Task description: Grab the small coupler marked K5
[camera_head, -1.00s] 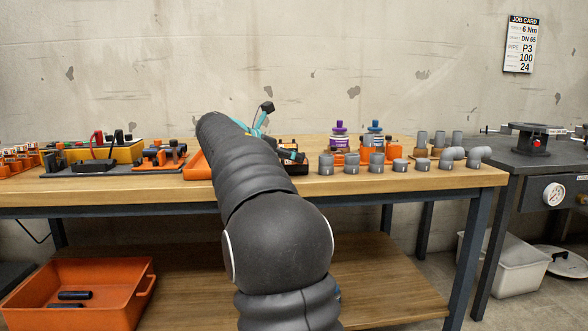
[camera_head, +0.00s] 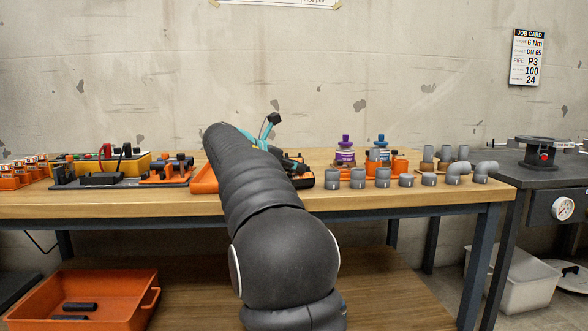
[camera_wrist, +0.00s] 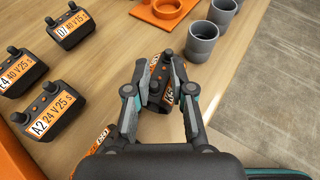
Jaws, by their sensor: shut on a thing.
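In the wrist view a small dark block (camera_wrist: 163,72) with an orange label and dark posts on top stands between my fingers. Its label is turned sideways and partly covered; it seems to read K5. My gripper (camera_wrist: 166,84) is shut on this block, one finger on each side. I cannot tell whether the block touches the bench or is just above it.
Similar blocks marked A2 (camera_wrist: 50,112) and D7 (camera_wrist: 72,28), plus another, lie at left by an orange tray (camera_wrist: 20,150). Grey pipe fittings (camera_wrist: 201,42) and an orange holder (camera_wrist: 160,10) stand beyond the held block. The bench edge is at right.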

